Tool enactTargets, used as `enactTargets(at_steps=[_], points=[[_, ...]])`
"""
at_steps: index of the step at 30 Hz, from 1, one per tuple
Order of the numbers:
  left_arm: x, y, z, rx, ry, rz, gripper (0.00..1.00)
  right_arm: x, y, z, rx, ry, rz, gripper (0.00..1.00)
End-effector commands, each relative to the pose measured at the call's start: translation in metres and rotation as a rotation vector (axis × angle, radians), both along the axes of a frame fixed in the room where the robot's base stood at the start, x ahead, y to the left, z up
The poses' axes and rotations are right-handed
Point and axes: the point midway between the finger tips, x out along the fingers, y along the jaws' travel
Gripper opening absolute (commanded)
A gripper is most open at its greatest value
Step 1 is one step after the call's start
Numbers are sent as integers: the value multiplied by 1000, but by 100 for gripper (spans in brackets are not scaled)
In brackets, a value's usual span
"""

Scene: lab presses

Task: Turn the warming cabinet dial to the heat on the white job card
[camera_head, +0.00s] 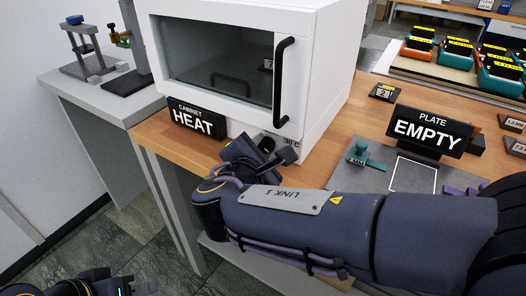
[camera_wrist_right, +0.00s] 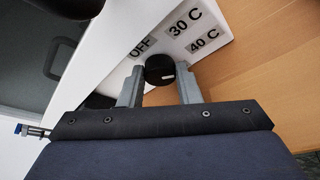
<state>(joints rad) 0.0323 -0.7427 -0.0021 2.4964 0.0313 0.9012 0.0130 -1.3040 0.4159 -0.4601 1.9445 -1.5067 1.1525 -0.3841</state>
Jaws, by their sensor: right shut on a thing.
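The white warming cabinet (camera_head: 232,62) stands on the wooden bench with its glass door shut. In the right wrist view its black dial (camera_wrist_right: 160,68) sits between the fingers of my right gripper (camera_wrist_right: 159,84), which is shut on it. A white mark shows on the dial's face. Labels OFF (camera_wrist_right: 141,47), 30 C (camera_wrist_right: 184,24) and 40 C (camera_wrist_right: 203,41) are beside it. In the head view my right gripper (camera_head: 270,152) is low at the cabinet front, and the dial is hidden. I cannot make out a white job card.
A black CABINET HEAT sign (camera_head: 194,118) stands left of my right gripper. A PLATE EMPTY sign (camera_head: 432,130) stands at the right by a grey plate with a white outline (camera_head: 413,174). The cabinet's black door handle (camera_head: 284,80) is above my right gripper.

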Motion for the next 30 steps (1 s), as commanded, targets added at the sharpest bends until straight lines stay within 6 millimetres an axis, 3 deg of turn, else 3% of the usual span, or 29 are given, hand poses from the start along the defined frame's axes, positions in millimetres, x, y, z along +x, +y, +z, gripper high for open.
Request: enactTargets(at_steps=[7, 8, 13, 23, 30], points=[[0, 0, 0, 0, 0, 0, 36, 0, 0, 0, -1, 1, 0, 8], [0, 0, 0, 0, 0, 0, 36, 0, 0, 0, -1, 1, 0, 32], [0, 0, 0, 0, 0, 0, 36, 0, 0, 0, -1, 1, 0, 52], [0, 0, 2, 0, 0, 0, 36, -4, 2, 2, 0, 1, 1, 52], [0, 0, 10, 0, 0, 0, 36, -37, 15, 14, 2, 1, 4, 52]])
